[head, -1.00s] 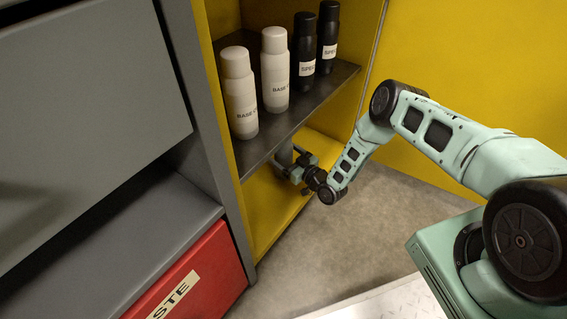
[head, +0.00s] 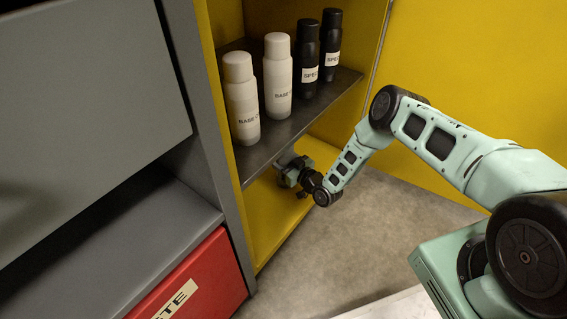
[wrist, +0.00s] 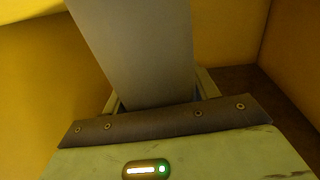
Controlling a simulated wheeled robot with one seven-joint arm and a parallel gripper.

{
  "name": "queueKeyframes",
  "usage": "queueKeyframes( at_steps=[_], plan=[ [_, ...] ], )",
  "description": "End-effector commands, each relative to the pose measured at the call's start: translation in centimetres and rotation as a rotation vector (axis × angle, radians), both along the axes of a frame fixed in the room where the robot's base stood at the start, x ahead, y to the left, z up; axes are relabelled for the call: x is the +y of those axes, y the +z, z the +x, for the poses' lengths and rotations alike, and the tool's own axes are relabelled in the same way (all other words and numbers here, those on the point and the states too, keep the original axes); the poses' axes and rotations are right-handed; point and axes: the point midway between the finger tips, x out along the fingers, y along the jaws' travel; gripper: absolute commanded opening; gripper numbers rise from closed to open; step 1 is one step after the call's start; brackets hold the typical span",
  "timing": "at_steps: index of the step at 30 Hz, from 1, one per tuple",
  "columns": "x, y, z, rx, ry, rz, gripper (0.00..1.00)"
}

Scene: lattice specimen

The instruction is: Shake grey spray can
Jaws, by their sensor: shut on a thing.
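The grey spray can (wrist: 135,50) fills the upper middle of the wrist view as a plain grey body, leaning slightly in the picture. My gripper (wrist: 157,98) is shut on it, with its fingers at the can's two sides. In the head view my gripper (head: 286,172) is inside the lower bay of the yellow cabinet, just below the dark shelf. There the can is mostly hidden by the shelf and the gripper. Its ends do not show in the wrist view.
The dark shelf (head: 310,107) is close above my gripper. It bears two whitish cans (head: 240,100) and two black cans (head: 307,60). Yellow cabinet walls (wrist: 30,80) surround the can. A red bin (head: 208,275) and grey drawers (head: 85,90) stand to the left. Open floor (head: 345,245) lies in front.

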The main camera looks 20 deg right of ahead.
Motion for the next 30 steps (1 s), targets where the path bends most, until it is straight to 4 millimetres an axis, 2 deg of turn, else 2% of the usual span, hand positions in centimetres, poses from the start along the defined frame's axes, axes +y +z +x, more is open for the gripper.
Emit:
queueKeyframes(
  at_steps=[12,24,30],
  plan=[
    [0.0,7.8,0.1,-0.005,0.001,0.000,0.25],
    [0.0,12.1,0.1,-0.004,0.000,0.000,0.25],
    [0.0,13.1,0.1,-0.003,0.001,0.000,0.25]
  ],
)
